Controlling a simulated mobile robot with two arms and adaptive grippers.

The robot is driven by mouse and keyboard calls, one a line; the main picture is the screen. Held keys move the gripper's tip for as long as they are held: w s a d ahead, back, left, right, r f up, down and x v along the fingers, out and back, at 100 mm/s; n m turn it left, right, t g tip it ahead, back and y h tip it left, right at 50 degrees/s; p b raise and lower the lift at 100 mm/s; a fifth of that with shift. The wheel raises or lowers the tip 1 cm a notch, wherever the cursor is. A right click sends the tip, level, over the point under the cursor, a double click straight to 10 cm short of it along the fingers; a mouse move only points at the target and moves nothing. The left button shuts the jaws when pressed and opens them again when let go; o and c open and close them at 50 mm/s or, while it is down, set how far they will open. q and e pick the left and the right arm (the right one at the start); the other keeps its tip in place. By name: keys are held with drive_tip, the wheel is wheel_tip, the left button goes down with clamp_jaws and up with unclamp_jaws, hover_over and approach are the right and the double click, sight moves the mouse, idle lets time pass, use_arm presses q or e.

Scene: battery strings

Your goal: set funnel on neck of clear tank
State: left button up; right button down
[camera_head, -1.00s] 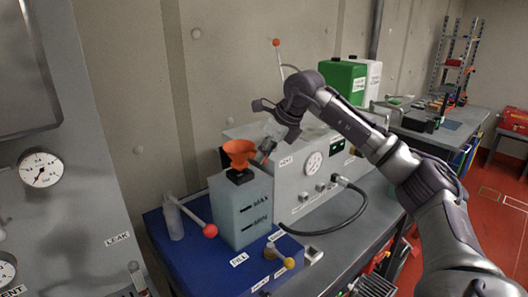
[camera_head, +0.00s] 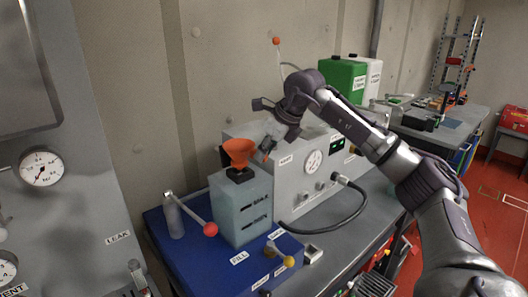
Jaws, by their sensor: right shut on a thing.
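The orange funnel (camera_head: 238,150) stands upright, wide end up, at the black neck (camera_head: 239,174) on top of the clear tank (camera_head: 240,208). The tank is a pale grey-blue box with level marks on its front. My right gripper (camera_head: 263,153) comes in from the right, its fingertips at the funnel's right side. It is shut on the funnel, though the contact is small and partly hidden. Whether the funnel's stem is fully seated in the neck cannot be told. My left gripper is not in view.
The tank stands on a blue base (camera_head: 200,262) with a red-knobbed lever (camera_head: 210,229) and a yellow-knobbed valve (camera_head: 289,261). A grey gauge box (camera_head: 312,180) with a black hose (camera_head: 345,222) stands close on the right. Green and white canisters (camera_head: 343,82) stand behind.

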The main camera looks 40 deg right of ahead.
drive_tip(key=shift+f+b, duration=0.65)
drive_tip(key=shift+f, duration=0.4)
idle(0.4)
drive_tip(key=c, duration=1.1)
unclamp_jaws()
drive_tip(key=shift+o, duration=0.2)
drive_tip(key=v, duration=1.2)
